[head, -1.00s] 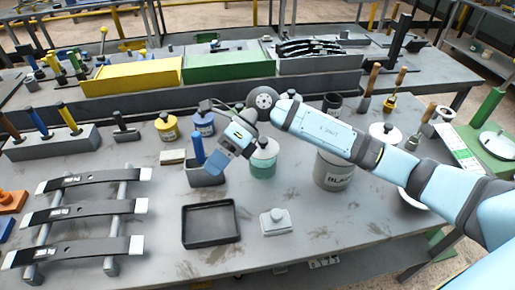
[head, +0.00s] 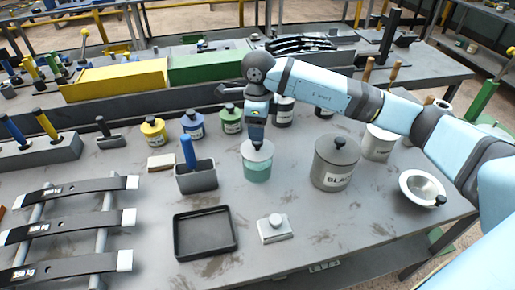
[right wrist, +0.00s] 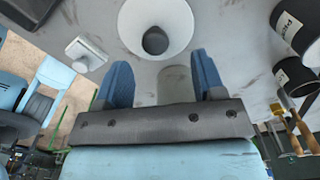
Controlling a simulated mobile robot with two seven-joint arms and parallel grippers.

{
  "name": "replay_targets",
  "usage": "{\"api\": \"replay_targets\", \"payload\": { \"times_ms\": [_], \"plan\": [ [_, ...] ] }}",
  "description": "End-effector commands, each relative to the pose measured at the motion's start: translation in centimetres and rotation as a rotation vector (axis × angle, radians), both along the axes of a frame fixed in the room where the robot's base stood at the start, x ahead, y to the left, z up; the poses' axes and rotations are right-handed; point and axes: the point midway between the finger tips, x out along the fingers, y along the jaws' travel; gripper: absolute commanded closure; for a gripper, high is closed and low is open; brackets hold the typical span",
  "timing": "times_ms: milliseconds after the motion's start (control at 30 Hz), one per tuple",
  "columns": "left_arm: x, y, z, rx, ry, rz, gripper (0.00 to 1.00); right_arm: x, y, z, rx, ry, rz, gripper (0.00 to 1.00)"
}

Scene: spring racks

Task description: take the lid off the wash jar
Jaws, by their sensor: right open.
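The wash jar (head: 257,173) is a clear jar with teal liquid, standing on the grey bench in the middle of the head view. Its pale round lid (head: 247,150) is on it. In the right wrist view the lid (right wrist: 178,20) shows as a pale disc with a dark knob (right wrist: 155,41). My right gripper (head: 257,139) points down over the lid and partly hides it and the knob. In the right wrist view this gripper (right wrist: 162,76) has its blue fingers apart, with nothing between them. The knob lies beyond the fingertips. My left gripper is not in view.
A grey lidded pot (head: 334,168) stands right of the jar; a grey holder (head: 197,178) with a blue-handled tool stands left. Yellow (head: 153,132), blue (head: 193,126) and green (head: 231,121) jars stand behind. A black tray (head: 205,234) and a knobbed block (head: 274,230) lie in front.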

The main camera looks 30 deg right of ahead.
Motion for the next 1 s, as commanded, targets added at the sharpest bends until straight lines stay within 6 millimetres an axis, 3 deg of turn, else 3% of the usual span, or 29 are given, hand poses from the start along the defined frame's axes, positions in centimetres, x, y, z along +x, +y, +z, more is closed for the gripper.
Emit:
{"api": "replay_targets", "payload": {
  "times_ms": [233, 500, 733, 767, 1000],
  "plan": [
    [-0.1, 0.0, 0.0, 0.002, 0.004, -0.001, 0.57, -0.2, 0.1, -1.5, 0.000, 0.002, 0.001, 0.37],
    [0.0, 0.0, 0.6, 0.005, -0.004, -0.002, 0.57, -0.4, 0.4, -5.3, 0.002, 0.002, 0.000, 0.37],
    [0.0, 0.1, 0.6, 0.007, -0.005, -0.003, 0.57, -0.4, 0.4, -5.7, 0.001, 0.000, 0.000, 0.37],
    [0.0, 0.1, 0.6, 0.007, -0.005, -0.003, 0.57, -0.4, 0.4, -5.7, 0.001, 0.000, 0.000, 0.39],
    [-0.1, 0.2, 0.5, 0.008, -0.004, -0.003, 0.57, -0.4, 0.4, -5.7, 0.001, 0.000, 0.000, 0.91]
  ]
}}
